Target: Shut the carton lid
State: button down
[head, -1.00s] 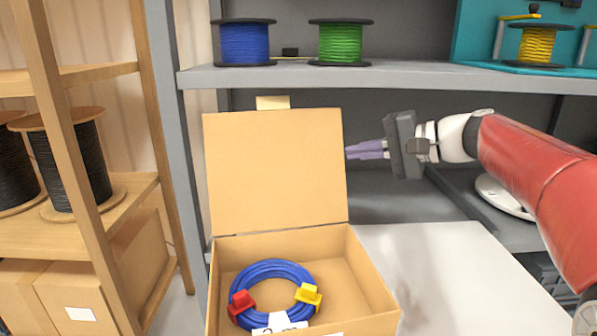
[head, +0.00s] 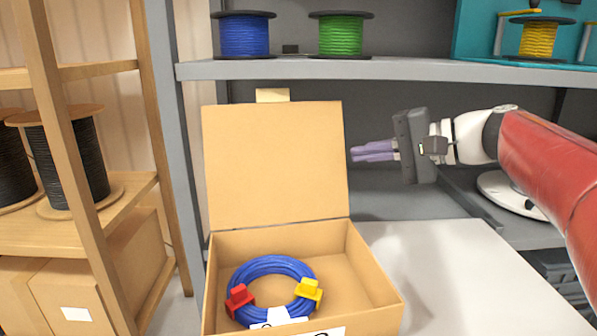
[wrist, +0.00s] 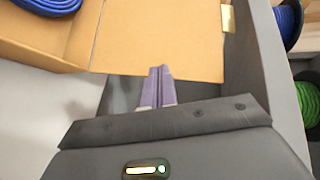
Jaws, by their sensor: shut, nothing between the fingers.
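The carton (head: 375,285) stands open on a white surface, and its lid (head: 275,165) stands upright at the back edge. A small tab (head: 272,95) sticks up from the lid's top edge. A blue cable coil (head: 272,268) with a red and a yellow clip lies inside. My gripper (head: 354,154) is shut and empty, just right of the lid's right edge, its purple fingers pointing left. In the wrist view the shut fingertips (wrist: 160,70) are close to the lid's edge (wrist: 160,40); I cannot tell whether they touch it.
A grey shelf (head: 400,70) above and behind the lid holds a blue reel (head: 243,36), a green reel (head: 340,36) and a yellow reel (head: 539,38). A wooden rack (head: 110,190) with black reels stands at left. The white surface (head: 460,270) right of the carton is clear.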

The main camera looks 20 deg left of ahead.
jog(key=shift+s+d, duration=0.1)
jog(key=shift+s, duration=0.15)
jog(key=s+b, duration=0.1)
jog(key=s, duration=0.1)
jog(key=s+d+b, duration=0.1)
jog(key=s, duration=0.1)
jog(key=shift+s+d, duration=0.2)
jog(key=shift+s, duration=0.2)
dwell(0.4)
jog(key=shift+s+d, duration=0.2)
jog(key=shift+s, duration=0.6)
jog(key=shift+s+d, duration=0.25)
jog(key=shift+s, duration=0.55)
jog(key=shift+s+d, duration=0.2)
jog(key=shift+s, duration=0.6)
jog(key=shift+d, duration=0.1)
jog(key=p+v, duration=0.2)
jog(key=v, duration=0.5)
jog(key=shift+d, duration=0.4)
